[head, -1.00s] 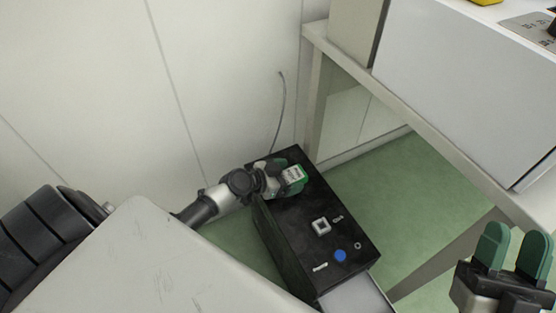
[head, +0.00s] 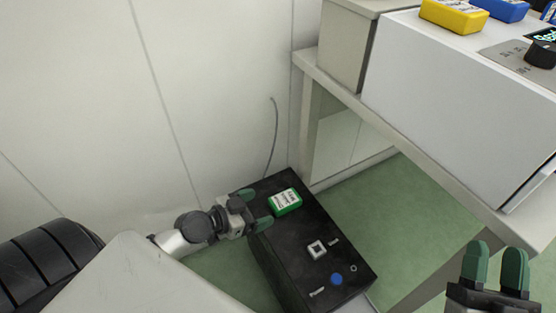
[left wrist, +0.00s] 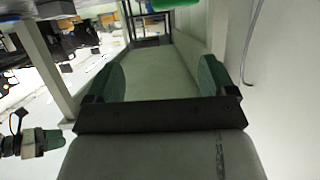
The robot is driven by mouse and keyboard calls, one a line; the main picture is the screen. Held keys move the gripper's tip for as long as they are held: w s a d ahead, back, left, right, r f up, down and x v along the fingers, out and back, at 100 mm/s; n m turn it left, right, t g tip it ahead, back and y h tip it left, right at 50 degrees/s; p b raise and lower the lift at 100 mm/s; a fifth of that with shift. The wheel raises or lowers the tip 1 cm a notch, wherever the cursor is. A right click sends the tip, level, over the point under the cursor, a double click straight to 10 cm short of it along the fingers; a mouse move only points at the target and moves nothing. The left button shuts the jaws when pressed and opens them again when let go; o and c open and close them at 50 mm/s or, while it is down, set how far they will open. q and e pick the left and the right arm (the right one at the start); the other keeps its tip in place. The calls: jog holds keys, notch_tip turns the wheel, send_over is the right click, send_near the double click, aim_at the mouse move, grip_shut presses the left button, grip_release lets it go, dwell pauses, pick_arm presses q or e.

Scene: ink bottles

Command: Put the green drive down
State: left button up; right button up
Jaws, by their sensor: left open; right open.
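The green drive (head: 285,201) is a small green block with a white label. It rests on the far end of the top of a black box (head: 295,222). My left gripper (head: 258,207) is open and empty just left of the drive, apart from it. My right gripper (head: 496,268) is open and empty at the lower right.
The black box carries a square button (head: 317,249) and a blue round button (head: 337,279). A bench (head: 420,150) with a white machine (head: 440,90) stands at the right, with yellow (head: 454,14) and blue (head: 500,9) blocks on top. A wall with a hanging cable (head: 273,140) is behind.

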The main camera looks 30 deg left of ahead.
pick_arm(q)
jog(key=s+d+r+n+t, duration=0.1)
jog(key=d+r+t, duration=0.4)
jog(key=r, duration=0.7)
jog(key=s+d+r+n+t, duration=0.1)
jog(key=s+d+r+t, duration=0.2)
jog(key=r, duration=1)
jog(key=d+t, duration=0.2)
jog(key=d, duration=0.3)
jog(key=shift+s+r+n+t, duration=0.2)
jog(key=shift+s+n+t, duration=0.05)
jog(key=shift+n+t, duration=0.15)
jog(key=shift+d, duration=0.1)
